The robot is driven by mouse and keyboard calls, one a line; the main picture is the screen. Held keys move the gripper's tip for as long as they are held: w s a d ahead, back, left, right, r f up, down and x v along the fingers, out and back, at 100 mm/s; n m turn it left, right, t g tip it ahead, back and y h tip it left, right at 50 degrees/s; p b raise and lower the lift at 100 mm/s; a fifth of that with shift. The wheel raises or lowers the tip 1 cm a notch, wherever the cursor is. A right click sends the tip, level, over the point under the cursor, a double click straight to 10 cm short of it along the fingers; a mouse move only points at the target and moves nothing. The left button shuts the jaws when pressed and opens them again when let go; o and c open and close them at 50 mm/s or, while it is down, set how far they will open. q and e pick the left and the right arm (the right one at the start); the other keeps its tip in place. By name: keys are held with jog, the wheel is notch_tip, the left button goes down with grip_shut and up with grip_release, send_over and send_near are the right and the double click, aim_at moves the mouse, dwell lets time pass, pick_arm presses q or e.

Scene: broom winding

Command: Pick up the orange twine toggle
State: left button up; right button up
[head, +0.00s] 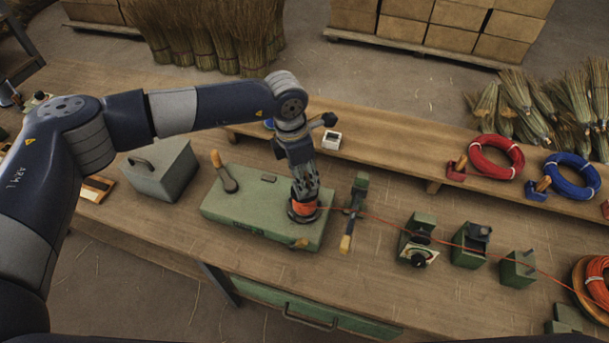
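My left arm reaches in from the left, and its gripper (304,190) points down over the green winding machine (226,204). The gripper is directly above an orange part (304,208) on a dark round base, overlapping it in the picture. I cannot tell whether the fingers grip anything there. A thin orange twine (390,222) runs from this spot to the right, past the green guide blocks, to an orange coil (600,285) at the right edge. I cannot make out a separate orange twine toggle; the gripper may hide it. My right gripper is not in view.
Green guide blocks (416,238) stand along the twine on the bench (400,290). A raised rear shelf holds a red coil (496,156) and a blue coil (573,175), each beside a block with a wooden peg. A grey box (160,172) stands left of the machine.

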pick_arm(q)
jog(key=shift+d+f, duration=0.1)
jog(key=shift+f, duration=0.5)
grip_shut()
jog(key=shift+r, duration=0.1)
